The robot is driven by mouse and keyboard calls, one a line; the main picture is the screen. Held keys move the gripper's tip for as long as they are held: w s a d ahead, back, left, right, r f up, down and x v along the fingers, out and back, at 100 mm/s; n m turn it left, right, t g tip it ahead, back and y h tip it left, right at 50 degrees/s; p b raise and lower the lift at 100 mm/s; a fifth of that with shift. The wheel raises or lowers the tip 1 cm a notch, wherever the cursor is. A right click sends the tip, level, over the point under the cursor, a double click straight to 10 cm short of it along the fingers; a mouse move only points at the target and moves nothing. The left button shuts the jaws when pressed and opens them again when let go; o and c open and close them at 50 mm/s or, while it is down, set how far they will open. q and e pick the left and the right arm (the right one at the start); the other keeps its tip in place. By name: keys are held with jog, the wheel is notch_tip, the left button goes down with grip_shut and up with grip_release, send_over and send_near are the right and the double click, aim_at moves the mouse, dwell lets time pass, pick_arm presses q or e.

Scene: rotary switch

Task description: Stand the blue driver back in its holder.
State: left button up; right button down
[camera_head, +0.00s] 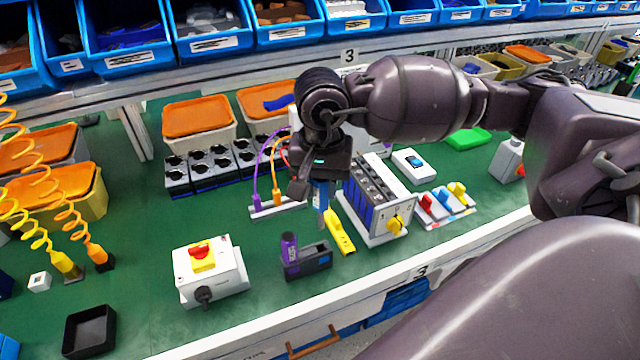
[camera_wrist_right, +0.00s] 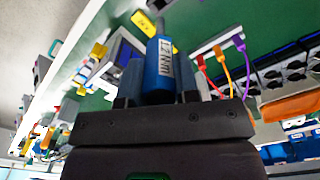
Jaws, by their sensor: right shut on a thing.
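My right gripper (camera_head: 320,182) is shut on the blue driver (camera_head: 320,194) and holds it upright, shaft down, above the bench. The driver also shows in the right wrist view (camera_wrist_right: 158,68), between the fingers, with a white torque label on its handle. The dark holder (camera_head: 307,264) stands on the green bench near the front edge, below and slightly left of the gripper. A purple driver (camera_head: 289,246) stands in its left part; the right part looks free. The driver's tip is small and its gap to the holder is hard to judge. My left gripper is out of view.
A white switch box (camera_head: 210,272) with a red and yellow knob stands left of the holder. A yellow labelled item (camera_head: 340,234) lies just right of it, beside a rack with a yellow knob (camera_head: 394,224). Cables (camera_head: 262,178) rise behind. A black tray (camera_head: 90,330) lies front left.

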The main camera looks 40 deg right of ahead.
aim_at(321, 208)
notch_tip(321, 208, down, 5)
jog(key=b, duration=0.3)
jog(key=shift+f+b, duration=0.4)
jog(key=shift+f, duration=0.05)
pick_arm(q)
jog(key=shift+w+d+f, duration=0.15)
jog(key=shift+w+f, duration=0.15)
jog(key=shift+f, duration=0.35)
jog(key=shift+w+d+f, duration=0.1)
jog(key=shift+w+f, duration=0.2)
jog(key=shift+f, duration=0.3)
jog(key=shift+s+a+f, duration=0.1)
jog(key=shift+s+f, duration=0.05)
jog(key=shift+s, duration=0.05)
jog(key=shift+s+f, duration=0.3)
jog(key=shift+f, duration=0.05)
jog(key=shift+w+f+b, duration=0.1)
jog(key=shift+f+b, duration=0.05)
jog(key=shift+b, duration=0.2)
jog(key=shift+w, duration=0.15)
